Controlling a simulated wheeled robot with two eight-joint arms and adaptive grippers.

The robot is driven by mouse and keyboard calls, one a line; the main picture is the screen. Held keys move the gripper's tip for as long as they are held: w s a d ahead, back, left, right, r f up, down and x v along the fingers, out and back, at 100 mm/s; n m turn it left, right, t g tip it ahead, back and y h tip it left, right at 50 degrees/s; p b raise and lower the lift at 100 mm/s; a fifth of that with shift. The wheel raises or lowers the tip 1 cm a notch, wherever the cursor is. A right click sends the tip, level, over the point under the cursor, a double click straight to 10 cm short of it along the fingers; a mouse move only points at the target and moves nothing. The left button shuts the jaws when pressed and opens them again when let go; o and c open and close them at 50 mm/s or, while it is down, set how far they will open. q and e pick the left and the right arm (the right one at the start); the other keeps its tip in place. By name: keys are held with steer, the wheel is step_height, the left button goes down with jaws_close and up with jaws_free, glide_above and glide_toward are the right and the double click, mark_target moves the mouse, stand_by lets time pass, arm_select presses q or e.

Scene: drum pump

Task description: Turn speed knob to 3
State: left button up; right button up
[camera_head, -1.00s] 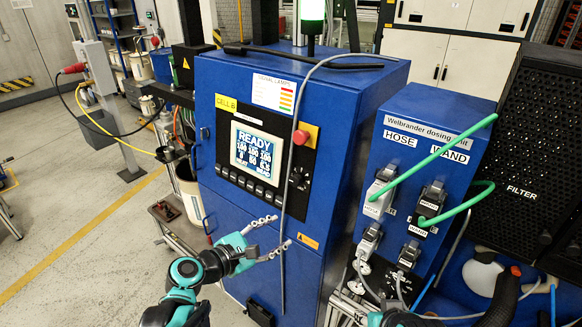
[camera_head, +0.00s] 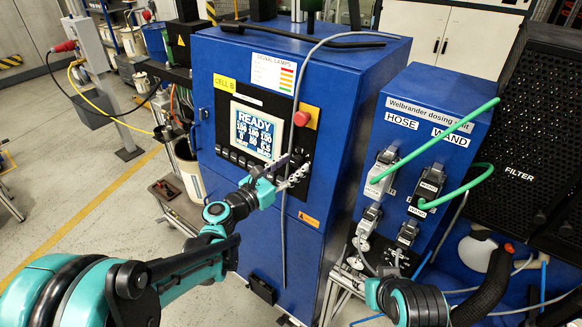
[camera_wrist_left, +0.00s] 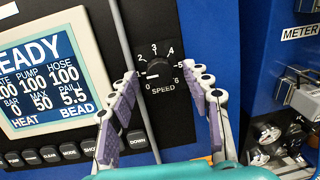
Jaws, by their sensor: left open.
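The speed knob (camera_wrist_left: 159,71) is a round black knob on a black dial plate, with white numbers around it and SPEED printed below. Its pale pointer mark seems to face left, below the 2; the exact setting is hard to read. The fingers look apart from the knob. In the head view my left gripper (camera_head: 294,172) is in front of the control panel and hides the knob.
The display (camera_head: 256,131) reads READY and has a button row beneath it. A red push button (camera_head: 301,118) sits above the dial. A grey cable (camera_head: 284,230) hangs down the blue cabinet (camera_head: 330,110) close to my left fingers. The dosing unit (camera_head: 450,125) with green hoses stands right.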

arm_select(q)
jaws_close()
stand_by(0.3)
steer(key=m+g, duration=0.1)
steer(key=m, duration=0.3)
steer(key=shift+a+r, duration=0.1)
steer(key=shift+a, duration=0.05)
steer(key=m+g+p, duration=0.1)
steer(key=m, duration=0.4)
steer(key=shift+w+r, duration=0.1)
steer(key=shift+r, duration=0.05)
steer(key=m+p, duration=0.1)
steer(key=m, duration=0.4)
steer(key=shift+r+g, duration=0.15)
steer(key=shift+g, duration=0.25)
steer(key=m+p, duration=0.1)
steer(key=m, duration=0.3)
steer(key=shift+g+y, duration=0.3)
steer(key=shift+y, duration=0.1)
steer(key=shift+m, duration=0.4)
